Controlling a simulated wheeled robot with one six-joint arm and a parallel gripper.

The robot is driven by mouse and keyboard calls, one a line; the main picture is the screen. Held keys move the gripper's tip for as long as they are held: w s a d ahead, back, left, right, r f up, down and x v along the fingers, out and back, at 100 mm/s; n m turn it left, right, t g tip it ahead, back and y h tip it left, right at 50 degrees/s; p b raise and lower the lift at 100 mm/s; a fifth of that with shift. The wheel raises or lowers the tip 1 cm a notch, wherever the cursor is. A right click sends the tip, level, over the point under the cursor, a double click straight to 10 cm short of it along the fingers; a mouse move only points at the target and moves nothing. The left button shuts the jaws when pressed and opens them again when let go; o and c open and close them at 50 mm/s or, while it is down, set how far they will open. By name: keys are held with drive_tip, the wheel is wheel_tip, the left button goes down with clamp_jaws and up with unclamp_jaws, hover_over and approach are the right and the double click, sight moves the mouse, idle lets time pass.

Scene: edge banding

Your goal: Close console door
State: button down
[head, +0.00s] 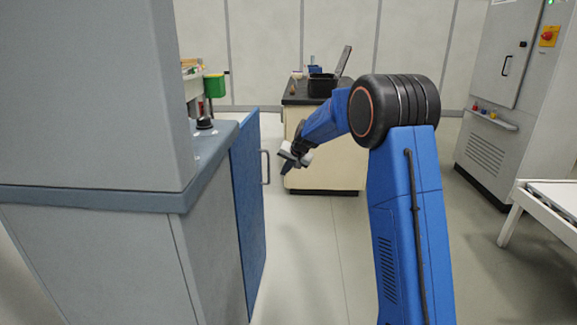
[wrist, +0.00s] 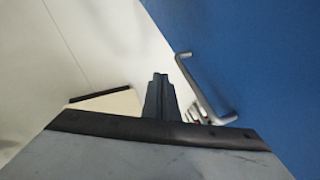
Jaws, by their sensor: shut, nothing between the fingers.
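The blue console door (head: 247,200) stands open on the right side of the grey console (head: 120,245), with a grey bar handle (head: 265,167) on its face. My gripper (head: 287,168) is just to the right of the handle in the head view, shut and empty. In the wrist view my gripper's fingers (wrist: 159,85) are together and point away from the camera. The handle (wrist: 205,90) lies to their right there, in front of the blue door (wrist: 250,70). The fingers look apart from the handle.
A dark-topped table (head: 325,175) with a black box and an open lid stands behind my arm. A grey cabinet (head: 525,90) with a red switch is at the right, and a white-framed bench (head: 550,200) is in front of it. Floor (head: 310,240) is clear between door and arm.

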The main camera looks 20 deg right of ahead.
drive_tip(key=shift+w+a+f, duration=0.35)
drive_tip(key=shift+w+a, duration=0.4)
drive_tip(key=shift+a, duration=0.2)
drive_tip(key=shift+w+a+f, duration=0.3)
drive_tip(key=shift+w+a, duration=0.45)
drive_tip(key=shift+a, duration=0.15)
drive_tip(key=shift+a, duration=0.1)
